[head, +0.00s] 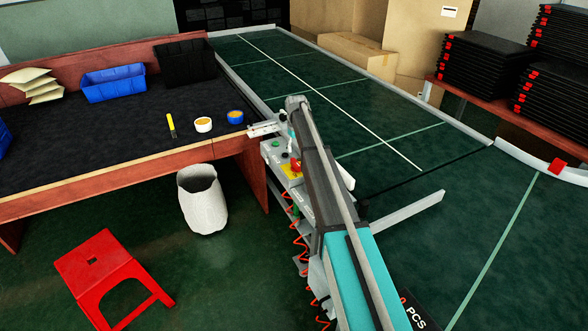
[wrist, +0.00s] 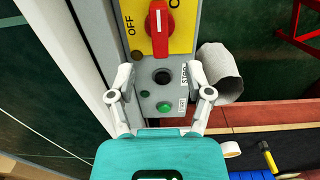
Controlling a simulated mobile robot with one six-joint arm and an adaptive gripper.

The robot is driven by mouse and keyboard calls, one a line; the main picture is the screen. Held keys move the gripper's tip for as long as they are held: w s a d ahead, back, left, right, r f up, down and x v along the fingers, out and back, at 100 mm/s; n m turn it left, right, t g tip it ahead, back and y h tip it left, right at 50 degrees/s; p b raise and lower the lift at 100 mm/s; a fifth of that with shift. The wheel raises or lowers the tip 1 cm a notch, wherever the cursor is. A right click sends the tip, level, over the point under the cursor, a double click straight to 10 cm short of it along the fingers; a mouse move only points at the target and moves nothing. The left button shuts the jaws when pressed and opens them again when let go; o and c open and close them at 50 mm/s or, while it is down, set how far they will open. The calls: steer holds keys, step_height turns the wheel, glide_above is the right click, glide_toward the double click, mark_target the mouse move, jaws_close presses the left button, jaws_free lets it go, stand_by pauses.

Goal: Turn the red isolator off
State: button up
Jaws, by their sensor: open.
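The red isolator (wrist: 158,28) is a rotary knob on a yellow plate (wrist: 184,32), at the top of the wrist view. Its white line runs up and down in that view. "OFF" is printed to its left, and another label is cut off at the top right. In the head view the red isolator (head: 296,165) is partly beside my arm. My gripper (wrist: 159,74) is open and empty, its fingers apart on either side of a black round button (wrist: 162,77), below the knob in the picture. It does not appear to hold the knob. In the head view my gripper (head: 266,130) is small.
A green button (wrist: 163,107) sits on the same grey panel. The conveyor (head: 360,100) runs behind and right of the panel. A workbench (head: 100,135) with blue bins stands left, with a white waste bin (head: 202,200) and a red stool (head: 105,270) on the floor.

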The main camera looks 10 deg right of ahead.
mark_target(296, 162)
steer(key=shift+f+b, duration=4.2)
steer(key=shift+f, duration=0.35)
